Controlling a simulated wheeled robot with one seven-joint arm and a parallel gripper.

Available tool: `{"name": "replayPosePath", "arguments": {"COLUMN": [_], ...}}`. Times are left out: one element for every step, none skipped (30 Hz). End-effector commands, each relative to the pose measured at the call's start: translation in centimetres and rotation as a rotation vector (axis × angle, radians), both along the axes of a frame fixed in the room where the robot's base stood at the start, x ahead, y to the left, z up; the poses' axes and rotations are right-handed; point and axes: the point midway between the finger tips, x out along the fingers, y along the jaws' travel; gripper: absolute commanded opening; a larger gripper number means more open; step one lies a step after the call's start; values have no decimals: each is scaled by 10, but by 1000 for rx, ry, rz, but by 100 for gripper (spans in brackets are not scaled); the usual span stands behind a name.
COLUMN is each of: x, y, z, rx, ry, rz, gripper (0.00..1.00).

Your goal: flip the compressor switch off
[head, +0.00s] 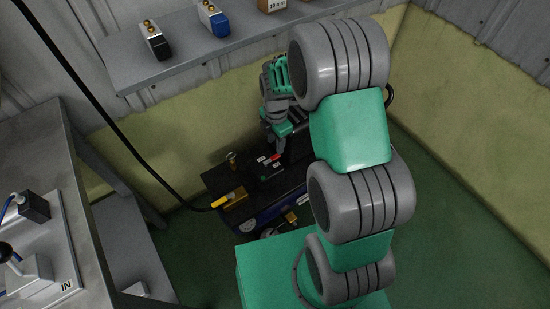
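The compressor (220,182) stands on the floor below the wall shelf, with a dark top and a blue tank underneath. A small red part (276,158), which looks like the switch, sits on its top beside small light labels. Whether it is on or off is too small to tell. My gripper (274,142) points down just behind and above the red part, close to it. I cannot tell whether they touch. The fingers are small and dark here, and their opening cannot be made out. My arm hides the right side of the compressor.
A yellow-ended black hose (160,184) runs to a brass block (236,199) on the compressor's left. A grey shelf (180,63) with small blocks hangs above. A grey bench (40,150) stands at left. Walls close in behind and at right; green floor is clear at right.

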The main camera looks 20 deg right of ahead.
Motion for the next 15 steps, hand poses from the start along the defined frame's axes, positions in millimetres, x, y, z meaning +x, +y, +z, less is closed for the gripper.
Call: {"name": "replayPosePath", "arguments": {"x": [-1,-2,-2,-2,-2,-2,-2,-2,-1,-1,-1,-1,-1,-1,-1], "y": [0,1,1,1,1,1,1,1,1,1,1,1,1,2,1], "z": [-10,-16,-25,-31,-37,-44,-49,-53,-57,-60,-62,-64,-64,-64,-64], "rx": [0,0,0,1,0,1,0,0,0,0,0,0,0,0,0], "ry": [3,4,5,4,5,4,4,3,3,2,2,1,0,0,0], "rz": [0,0,-1,-1,-1,-1,-1,-1,-1,-1,-1,-1,-1,-2,-2], "gripper": [38,38,38,38,38,38,38,38,38,38,38,38,38,38,38]}}
